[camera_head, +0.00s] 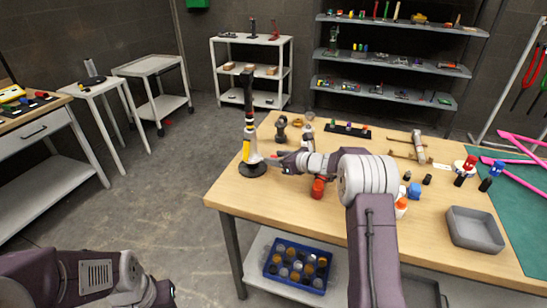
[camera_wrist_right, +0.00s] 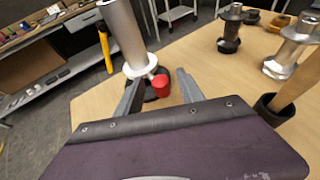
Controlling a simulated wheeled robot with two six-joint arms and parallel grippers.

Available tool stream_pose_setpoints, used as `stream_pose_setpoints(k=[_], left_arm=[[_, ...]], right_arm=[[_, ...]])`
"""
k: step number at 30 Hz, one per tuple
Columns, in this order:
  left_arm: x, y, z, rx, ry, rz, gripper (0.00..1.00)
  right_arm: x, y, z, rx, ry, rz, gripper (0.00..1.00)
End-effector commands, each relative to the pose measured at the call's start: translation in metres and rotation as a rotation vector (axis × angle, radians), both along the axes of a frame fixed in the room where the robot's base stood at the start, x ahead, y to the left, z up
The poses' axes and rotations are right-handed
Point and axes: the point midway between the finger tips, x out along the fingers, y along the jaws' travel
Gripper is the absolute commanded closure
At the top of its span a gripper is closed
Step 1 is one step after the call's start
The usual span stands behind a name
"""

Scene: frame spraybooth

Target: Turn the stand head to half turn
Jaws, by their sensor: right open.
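The stand (camera_head: 251,130) is upright near the left edge of the wooden table. It has a round black base (camera_head: 252,170), a pale flared lower part, a yellow-orange piece at its side and a dark upper part. In the right wrist view, its silver column (camera_wrist_right: 124,35) rises out of frame, and a red knob (camera_wrist_right: 160,84) shows at its lower part. My right gripper (camera_wrist_right: 158,93) is open, its two fingers on either side of the red knob, with no clear grip on it. In the head view my right gripper (camera_head: 277,161) reaches the stand from the right. My left gripper is out of view.
The wooden table (camera_head: 240,196) holds a red jar (camera_head: 318,188), a grey tray (camera_head: 474,229), small bottles and metal fittings near my right arm. A blue crate (camera_head: 297,266) sits on the shelf below. Floor left of the table is clear.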

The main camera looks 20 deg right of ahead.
Motion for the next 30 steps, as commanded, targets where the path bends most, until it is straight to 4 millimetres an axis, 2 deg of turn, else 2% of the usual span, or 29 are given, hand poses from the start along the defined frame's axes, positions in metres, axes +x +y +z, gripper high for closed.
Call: stream_pose_setpoints(k=[4, 11, 12, 15, 17, 30], left_arm=[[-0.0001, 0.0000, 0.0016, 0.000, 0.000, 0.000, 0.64], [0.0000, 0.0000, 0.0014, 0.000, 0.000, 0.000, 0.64], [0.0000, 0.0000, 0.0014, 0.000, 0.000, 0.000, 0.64], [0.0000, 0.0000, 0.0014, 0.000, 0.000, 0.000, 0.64], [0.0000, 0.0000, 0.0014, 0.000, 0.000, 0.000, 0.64], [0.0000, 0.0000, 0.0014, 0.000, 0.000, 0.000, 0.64]], right_arm=[[0.0108, 0.0064, -0.0053, 0.000, 0.000, 0.001, 0.55], [0.0125, 0.0069, -0.0057, -0.001, 0.000, 0.000, 0.55], [0.0125, 0.0069, -0.0057, -0.001, 0.000, 0.000, 0.58], [0.0124, 0.0069, -0.0058, -0.001, 0.000, 0.000, 0.85], [0.0124, 0.0067, -0.0057, -0.001, -0.001, -0.001, 1.00], [0.0129, 0.0053, -0.0047, -0.003, -0.003, -0.004, 1.00]])
